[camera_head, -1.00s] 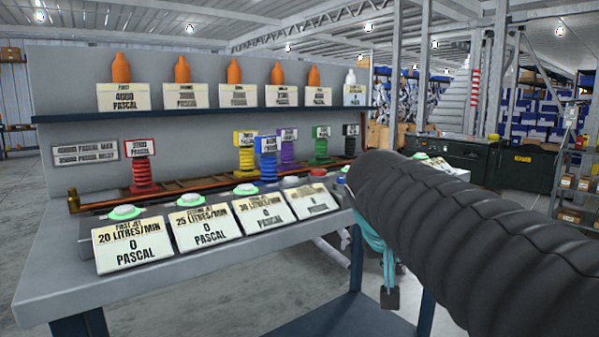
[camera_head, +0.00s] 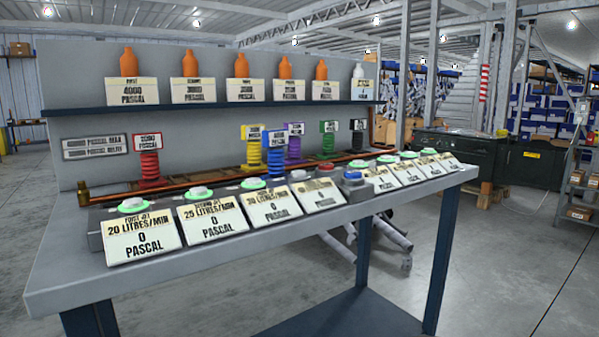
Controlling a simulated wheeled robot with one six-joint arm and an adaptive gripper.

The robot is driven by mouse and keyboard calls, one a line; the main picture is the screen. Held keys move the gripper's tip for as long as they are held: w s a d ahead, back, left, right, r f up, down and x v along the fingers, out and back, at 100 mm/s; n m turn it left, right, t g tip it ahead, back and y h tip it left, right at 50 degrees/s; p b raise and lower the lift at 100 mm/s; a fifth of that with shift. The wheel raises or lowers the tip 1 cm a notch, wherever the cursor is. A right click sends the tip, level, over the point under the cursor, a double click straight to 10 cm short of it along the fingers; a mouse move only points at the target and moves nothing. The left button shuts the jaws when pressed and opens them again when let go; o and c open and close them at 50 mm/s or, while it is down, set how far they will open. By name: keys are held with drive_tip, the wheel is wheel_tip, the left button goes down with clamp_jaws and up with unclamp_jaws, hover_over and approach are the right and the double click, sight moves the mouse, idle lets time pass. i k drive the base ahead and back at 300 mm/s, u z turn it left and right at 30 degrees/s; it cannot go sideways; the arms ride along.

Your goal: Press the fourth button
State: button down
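A row of round buttons stands on the workbench (camera_head: 250,240). The first button (camera_head: 133,205), second button (camera_head: 199,192) and third button (camera_head: 253,183) from the left are white with green lit rings. The fourth button (camera_head: 298,175) is pale with no green ring visible. A red button (camera_head: 326,168) and a blue button (camera_head: 353,177) stand to its right. Tilted labels stand in front of the buttons; the fourth button's label (camera_head: 320,194) is too small to read clearly. My gripper is out of view.
Farther right are several more green-ringed buttons (camera_head: 409,155). Behind the buttons stand coloured springs, including a red one (camera_head: 149,166), and a copper pipe (camera_head: 220,181). A shelf (camera_head: 210,109) above holds orange bottles (camera_head: 188,64) and one white bottle. Clear floor lies right of the bench.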

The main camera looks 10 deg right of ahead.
sight(298, 173)
drive_tip(key=z, duration=1.15)
drive_tip(key=k, duration=1)
drive_tip(key=u, duration=1.2)
drive_tip(key=i, duration=0.5)
drive_tip(key=u, duration=0.1)
